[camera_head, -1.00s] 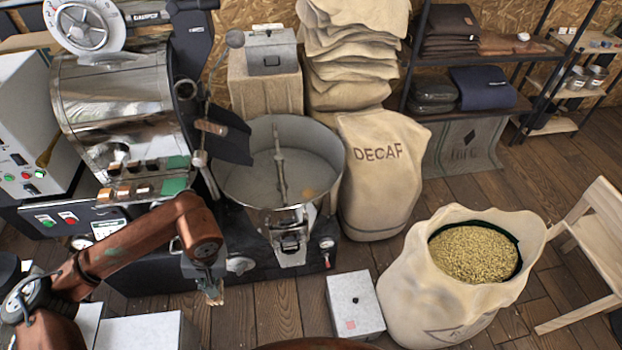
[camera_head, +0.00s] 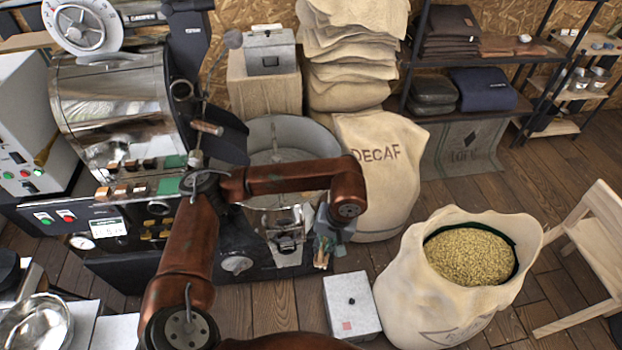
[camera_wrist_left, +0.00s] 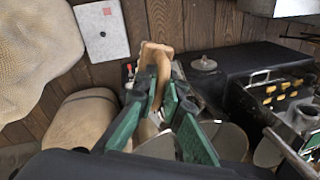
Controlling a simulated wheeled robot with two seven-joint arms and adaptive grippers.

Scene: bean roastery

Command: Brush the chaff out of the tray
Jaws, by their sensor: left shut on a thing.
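My left gripper (camera_head: 327,240) is beside the front right of the roaster's round metal tray (camera_head: 292,127), outside its rim. In the left wrist view, the left gripper (camera_wrist_left: 163,112) has its green-padded fingers shut on a tan wooden piece, apparently the brush (camera_wrist_left: 158,58). The brush also shows in the head view (camera_head: 321,260) as a small tan end below the fingers. My left forearm crosses in front of the tray and hides part of its inside. No chaff can be made out in the visible part. My right gripper is not in view.
The roaster drum (camera_head: 112,95) stands left of the tray. A DECAF sack (camera_head: 380,165) stands close on its right. A white box (camera_head: 352,305) and an open sack of beans (camera_head: 430,290) stand on the floor at front right. A metal bowl (camera_head: 38,325) is at lower left.

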